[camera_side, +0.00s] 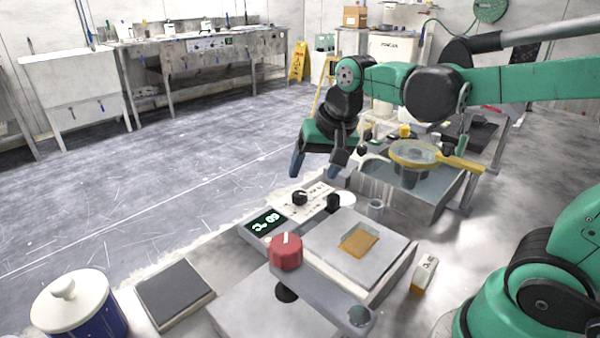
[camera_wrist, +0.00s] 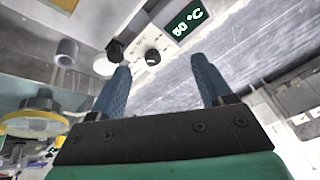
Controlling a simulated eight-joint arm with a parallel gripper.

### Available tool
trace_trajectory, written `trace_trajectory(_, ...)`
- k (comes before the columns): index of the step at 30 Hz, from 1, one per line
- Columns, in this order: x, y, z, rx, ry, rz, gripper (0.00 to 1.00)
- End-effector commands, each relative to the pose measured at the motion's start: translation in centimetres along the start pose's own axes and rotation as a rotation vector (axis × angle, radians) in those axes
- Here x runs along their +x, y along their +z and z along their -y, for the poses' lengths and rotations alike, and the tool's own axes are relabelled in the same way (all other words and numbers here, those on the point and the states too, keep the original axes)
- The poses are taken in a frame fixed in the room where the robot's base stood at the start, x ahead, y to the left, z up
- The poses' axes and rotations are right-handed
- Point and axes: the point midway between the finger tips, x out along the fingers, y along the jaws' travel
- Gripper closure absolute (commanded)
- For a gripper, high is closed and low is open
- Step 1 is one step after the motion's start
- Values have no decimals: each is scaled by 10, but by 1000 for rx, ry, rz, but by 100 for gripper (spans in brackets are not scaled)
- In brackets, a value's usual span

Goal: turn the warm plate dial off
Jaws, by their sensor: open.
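The warm plate's pale control panel (camera_side: 318,203) has a lit display (camera_side: 265,223), which reads 50 °C in the wrist view (camera_wrist: 187,20). A small black dial (camera_side: 300,197) sits on the panel beside the display; it also shows in the wrist view (camera_wrist: 152,57), with a light mark on it. A second dark knob (camera_side: 333,203) stands close by, at the panel's end. My gripper (camera_side: 316,168) is open and empty, above and behind the panel in the side view. In the wrist view its blue fingers (camera_wrist: 160,70) are spread, with the dial lying between and beyond the tips.
A red knob (camera_side: 285,252) stands on a grey arm in front of the panel. A metal cup (camera_side: 375,207) and a plate with an amber piece (camera_side: 360,240) are to the right. A yellow-rimmed magnifier (camera_side: 415,153) is behind. A lidded pot (camera_side: 72,300) is front left.

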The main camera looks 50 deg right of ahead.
Motion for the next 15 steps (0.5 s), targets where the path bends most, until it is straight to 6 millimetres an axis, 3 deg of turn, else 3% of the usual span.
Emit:
trace_trajectory(6,35,-47,2,454,134,127,28)
trace_trajectory(15,86,-76,-9,899,310,207,28)
